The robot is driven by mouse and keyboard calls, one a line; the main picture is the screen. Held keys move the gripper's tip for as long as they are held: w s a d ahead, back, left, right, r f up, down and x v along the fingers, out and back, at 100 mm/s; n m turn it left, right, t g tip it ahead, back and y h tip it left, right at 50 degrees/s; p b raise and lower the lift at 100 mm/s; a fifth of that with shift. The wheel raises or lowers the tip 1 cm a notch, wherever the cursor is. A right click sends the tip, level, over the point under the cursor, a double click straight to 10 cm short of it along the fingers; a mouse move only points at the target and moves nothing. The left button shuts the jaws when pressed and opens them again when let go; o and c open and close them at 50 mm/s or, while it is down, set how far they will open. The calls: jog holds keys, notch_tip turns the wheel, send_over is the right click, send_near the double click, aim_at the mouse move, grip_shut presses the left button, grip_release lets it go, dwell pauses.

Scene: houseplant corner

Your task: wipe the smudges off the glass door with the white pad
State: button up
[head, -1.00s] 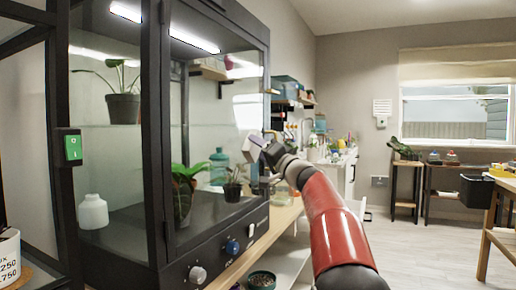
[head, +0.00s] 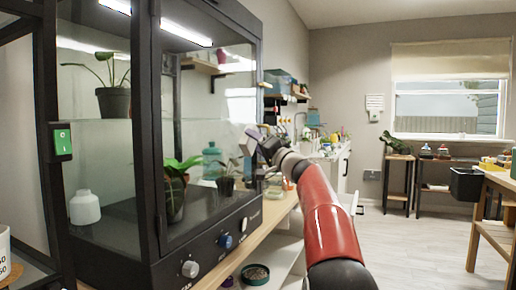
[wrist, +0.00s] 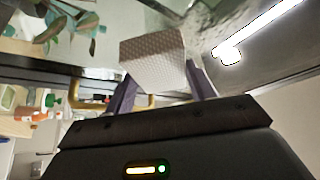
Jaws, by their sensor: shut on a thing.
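The glass door (head: 215,112) is the black-framed front pane of the plant cabinet in the head view. It appears closed. My gripper (head: 254,140) is at the door's right edge in that view, at the end of my red arm. In the wrist view my gripper (wrist: 162,88) has its two purple fingers shut on the white pad (wrist: 153,58), a textured pale block. I cannot tell whether the pad touches the glass. A faint cloudy patch (wrist: 207,18) shows near the top of the wrist view, perhaps a smudge; none is clear in the head view.
Inside the cabinet are potted plants (head: 175,190), a white jar (head: 84,207) and a bright light strip. Knobs (head: 190,269) stick out below the door. A wooden shelf (head: 275,212) runs beside the cabinet. The floor (head: 425,240) to the right is open.

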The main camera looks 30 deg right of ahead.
aim_at(249, 142)
jog(key=shift+s+a+b, duration=0.45)
jog(key=shift+a+b, duration=0.15)
jog(key=shift+a, duration=0.05)
jog(key=shift+s+a+b, duration=0.4)
jog(key=shift+a+b, duration=0.15)
jog(key=shift+a, duration=0.05)
jog(key=shift+s+a+f+b, duration=0.15)
jog(key=shift+s+a+b, duration=0.5)
jog(key=shift+b, duration=0.5)
jog(key=shift+s+a+b, duration=0.4)
jog(key=shift+a+b, duration=0.2)
jog(key=shift+b, duration=0.05)
jog(key=shift+s+a, duration=0.25)
jog(key=shift+a, duration=0.05)
jog(key=s+a+b, duration=0.2)
jog(key=b, duration=0.1)
jog(key=shift+a, duration=0.4)
jog(key=shift+s+a, duration=0.1)
jog(key=shift+a, duration=0.05)
jog(key=shift+s+r+p, duration=0.1)
jog(key=shift+r+p, duration=0.65)
jog(key=shift+r, duration=0.65)
jog(key=shift+w+d+p, duration=0.45)
jog(key=shift+w+d, duration=0.2)
jog(key=shift+d, duration=0.2)
jog(key=shift+w+d+p, duration=0.45)
jog(key=shift+w+d, duration=0.2)
jog(key=shift+d, duration=0.15)
jog(key=w+d+p, duration=0.5)
jog(key=d+p, duration=0.1)
